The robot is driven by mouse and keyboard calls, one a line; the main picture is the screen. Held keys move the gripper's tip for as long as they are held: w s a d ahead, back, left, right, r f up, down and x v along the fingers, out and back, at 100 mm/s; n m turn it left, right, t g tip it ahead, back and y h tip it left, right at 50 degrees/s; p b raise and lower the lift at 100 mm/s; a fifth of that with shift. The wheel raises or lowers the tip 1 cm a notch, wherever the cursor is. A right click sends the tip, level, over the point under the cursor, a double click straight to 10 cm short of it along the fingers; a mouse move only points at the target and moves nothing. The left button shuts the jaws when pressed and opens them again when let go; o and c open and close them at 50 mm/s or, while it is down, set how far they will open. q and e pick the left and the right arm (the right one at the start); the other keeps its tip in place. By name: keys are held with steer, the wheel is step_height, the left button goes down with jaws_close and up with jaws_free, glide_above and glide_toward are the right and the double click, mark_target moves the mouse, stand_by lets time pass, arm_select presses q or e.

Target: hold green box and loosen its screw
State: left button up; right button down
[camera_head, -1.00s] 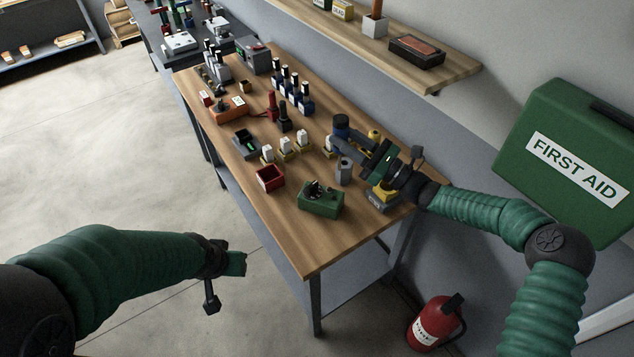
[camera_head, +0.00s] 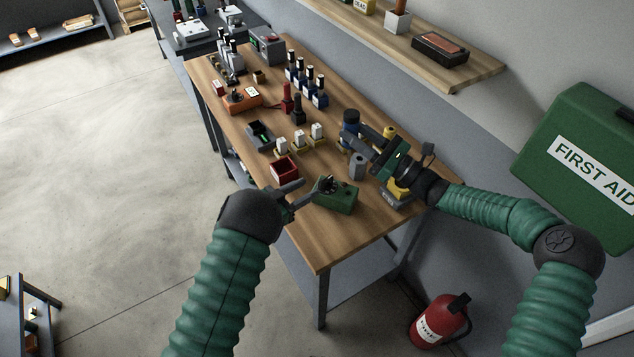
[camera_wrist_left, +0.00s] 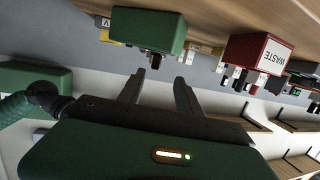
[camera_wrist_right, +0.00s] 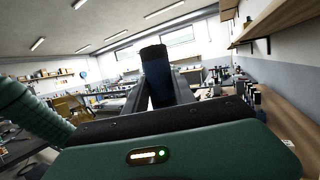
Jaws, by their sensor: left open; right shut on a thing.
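The green box (camera_head: 338,198) sits on the wooden bench near its front edge, with a dark knob-like part on top. It also shows upside down in the left wrist view (camera_wrist_left: 148,30), with a dark part (camera_wrist_left: 155,60) on it; a screw cannot be made out. My left gripper (camera_head: 303,192) is open and empty beside the box, at its left; its fingers (camera_wrist_left: 158,90) point toward the box, apart from it. My right gripper (camera_head: 362,139) is shut on a dark blue screwdriver-like tool (camera_wrist_right: 156,75), held above the bench behind the box.
A red waste bin (camera_head: 285,169) stands left of the green box. A grey hexagonal piece (camera_head: 357,166) stands behind it. White-topped pieces (camera_head: 299,140), an orange box (camera_head: 243,99) and several blue bottles (camera_head: 307,88) stand farther back. A shelf (camera_head: 440,70) overhangs the wall side.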

mark_target(328, 177)
arm_select(q)
steer(key=x, duration=0.7)
steer(key=s+d+x, duration=0.1)
steer(key=x, duration=0.2)
steer(key=shift+w+d+r, duration=0.1)
steer(key=shift+w+d, duration=0.05)
steer(key=shift+d, duration=0.1)
steer(key=shift+a, duration=0.85)
steer(key=shift+c, duration=1.1)
arm_select(e)
steer(key=shift+d, duration=0.3)
arm_select(q)
steer(key=shift+c, duration=2.5)
steer(key=shift+d, duration=0.35)
jaws_close()
steer(key=shift+d, duration=0.3)
steer(key=shift+a, duration=0.4)
arm_select(e)
steer(key=shift+d, duration=0.3)
arm_select(q)
steer(key=shift+d, duration=0.2)
arm_select(e)
steer(key=shift+d, duration=0.2)
